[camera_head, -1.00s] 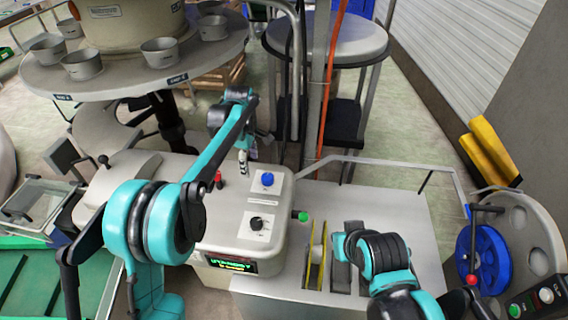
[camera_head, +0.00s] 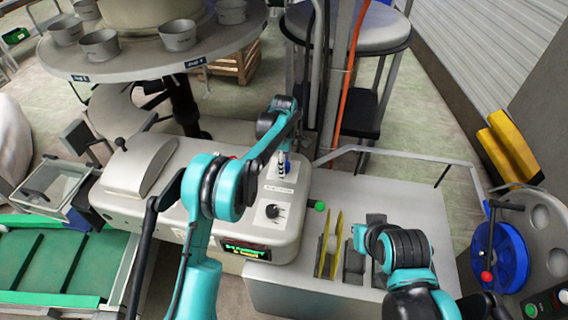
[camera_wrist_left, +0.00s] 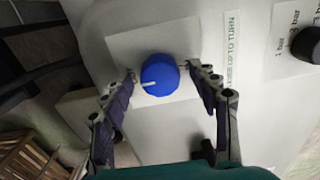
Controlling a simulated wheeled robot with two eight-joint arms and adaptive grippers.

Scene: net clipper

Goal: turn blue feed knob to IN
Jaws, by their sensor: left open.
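The blue feed knob (camera_wrist_left: 160,75) sits on a white plate on the grey machine housing. Its white pointer line points down and to the left in the left wrist view. My left gripper (camera_wrist_left: 160,70) is open, with one fingertip on each side of the knob. I cannot tell whether either finger touches it. In the head view my left gripper (camera_head: 283,166) is over the knob and hides most of it. My right arm comes in at the lower right, but its gripper does not show.
A black knob (camera_head: 272,211) with bar markings is on the same panel, above a lit display (camera_head: 246,251). A green button (camera_head: 319,206) is at the housing's right. A blue handwheel (camera_head: 502,258) stands at the right. A round table with metal cups (camera_head: 99,46) is at the back left.

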